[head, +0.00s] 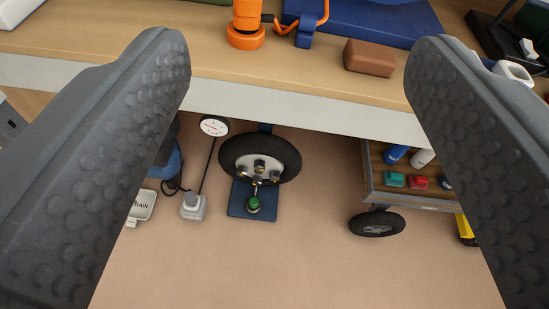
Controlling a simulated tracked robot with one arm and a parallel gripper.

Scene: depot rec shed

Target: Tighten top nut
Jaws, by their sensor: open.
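A black-tyred wheel (283,158) with a pale hub stands below the bench's front edge, on a blue base plate (240,208). Several dark nuts show on the hub; the top nut (259,163) sits near the hub's middle in the picture.
A wooden bench (200,52) with a white front edge crosses the top, bearing an orange object (246,25) and a brown block (369,57). A round gauge (214,126) is left of the wheel. A cart (400,195) stands right. Floor in front is clear.

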